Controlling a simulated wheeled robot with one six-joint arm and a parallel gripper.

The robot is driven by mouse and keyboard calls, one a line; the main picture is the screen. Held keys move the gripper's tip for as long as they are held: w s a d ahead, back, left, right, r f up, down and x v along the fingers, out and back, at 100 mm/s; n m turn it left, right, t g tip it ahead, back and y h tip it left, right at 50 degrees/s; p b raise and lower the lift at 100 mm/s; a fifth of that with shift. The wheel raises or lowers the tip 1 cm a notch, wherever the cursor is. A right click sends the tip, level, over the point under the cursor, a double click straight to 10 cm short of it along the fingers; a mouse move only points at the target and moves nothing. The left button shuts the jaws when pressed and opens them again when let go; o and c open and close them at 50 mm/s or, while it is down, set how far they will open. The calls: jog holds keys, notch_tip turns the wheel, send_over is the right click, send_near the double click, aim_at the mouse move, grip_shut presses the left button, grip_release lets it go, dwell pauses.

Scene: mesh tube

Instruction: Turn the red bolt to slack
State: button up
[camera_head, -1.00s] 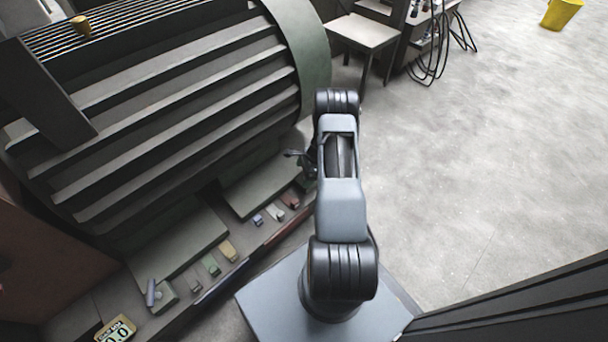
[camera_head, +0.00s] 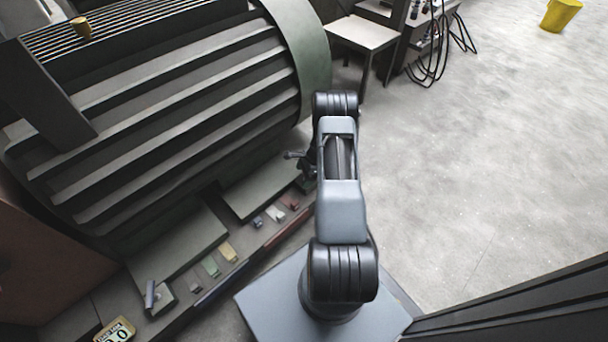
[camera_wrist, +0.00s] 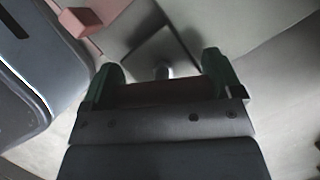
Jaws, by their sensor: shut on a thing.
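In the wrist view my gripper (camera_wrist: 162,78) has its two green fingertips on either side of a dark red piece (camera_wrist: 165,93), and it is shut on it. This piece looks like the red bolt, though most of it is hidden by the gripper body. In the head view my gripper (camera_head: 298,160) is a small dark shape left of my arm, low beside the big ribbed drum (camera_head: 165,120). The bolt itself cannot be made out there.
Several coloured blocks, among them a red one (camera_head: 289,202) and a yellow one (camera_head: 228,252), line the base ledge. A small display (camera_head: 115,331) sits at lower left. A side table (camera_head: 362,32) stands behind.

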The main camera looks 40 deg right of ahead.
jog(key=n+g+b, duration=0.1)
jog(key=n+g, duration=0.1)
jog(key=n, duration=0.4)
jog(key=shift+s, duration=0.15)
jog(key=n+g, duration=0.1)
jog(key=n, duration=0.2)
jog(key=n+g+b, duration=0.1)
jog(key=n, duration=0.2)
jog(key=shift+s+d+n+g+h, duration=0.1)
jog(key=shift+s+n+g+h, duration=0.1)
jog(key=shift+n+g+h, duration=0.15)
jog(key=n, duration=0.2)
jog(key=n+g+h, duration=0.1)
jog(key=n, duration=0.1)
jog(key=shift+s+d+h, duration=0.1)
jog(key=shift+h, duration=0.15)
jog(key=shift+d+n+h, duration=0.1)
jog(key=shift+n+h, duration=0.6)
jog(key=shift+n, duration=1.05)
jog(key=shift+n+g, duration=0.25)
jog(key=shift+n, duration=0.05)
jog(key=o, duration=0.7)
jog(key=shift+o, duration=0.2)
